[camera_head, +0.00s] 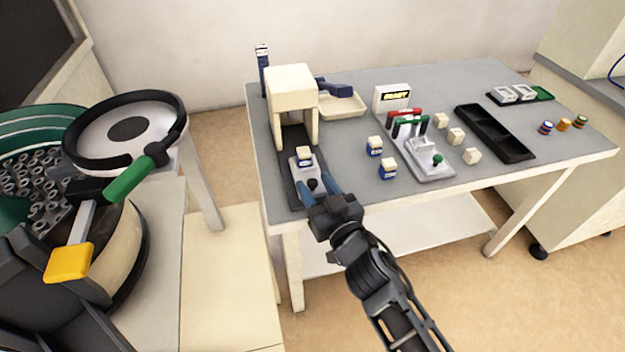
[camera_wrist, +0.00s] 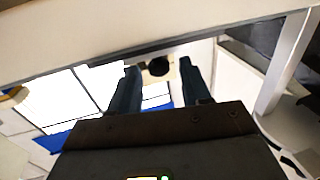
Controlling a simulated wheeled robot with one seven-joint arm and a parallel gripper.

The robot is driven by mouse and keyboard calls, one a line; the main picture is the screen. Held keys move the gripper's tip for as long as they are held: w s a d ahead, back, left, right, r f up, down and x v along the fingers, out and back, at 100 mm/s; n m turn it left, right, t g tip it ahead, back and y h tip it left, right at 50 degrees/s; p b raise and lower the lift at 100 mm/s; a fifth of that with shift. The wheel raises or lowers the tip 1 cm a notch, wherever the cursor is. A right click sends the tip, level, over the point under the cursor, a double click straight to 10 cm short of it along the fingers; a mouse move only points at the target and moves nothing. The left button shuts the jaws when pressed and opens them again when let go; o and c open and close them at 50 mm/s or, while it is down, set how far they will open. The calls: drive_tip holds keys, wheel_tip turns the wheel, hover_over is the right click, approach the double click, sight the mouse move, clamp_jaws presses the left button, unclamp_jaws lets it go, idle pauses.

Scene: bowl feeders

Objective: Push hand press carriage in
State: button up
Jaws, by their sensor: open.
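The hand press (camera_head: 292,82) is a cream frame with a blue lever at the left end of the table. Its grey carriage (camera_head: 299,172) sits on a dark rail in front of the frame, pulled out toward the table's front edge. A cream-and-blue block (camera_head: 304,155) rests on the carriage. A dark round knob (camera_head: 312,184) stands at the carriage's near end and also shows in the wrist view (camera_wrist: 159,66). My gripper (camera_head: 317,187) is open, with its two blue fingers on either side of the knob. Whether they touch it cannot be told.
A grey fixture (camera_head: 428,166) with green and red clamps, several small blocks and a black divided tray (camera_head: 494,132) are to the right. A cream tray (camera_head: 343,106) lies beside the press. A bowl feeder (camera_head: 117,240) stands at the left, off the table.

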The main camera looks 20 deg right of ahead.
drive_tip(key=shift+w, duration=1.05)
clamp_jaws()
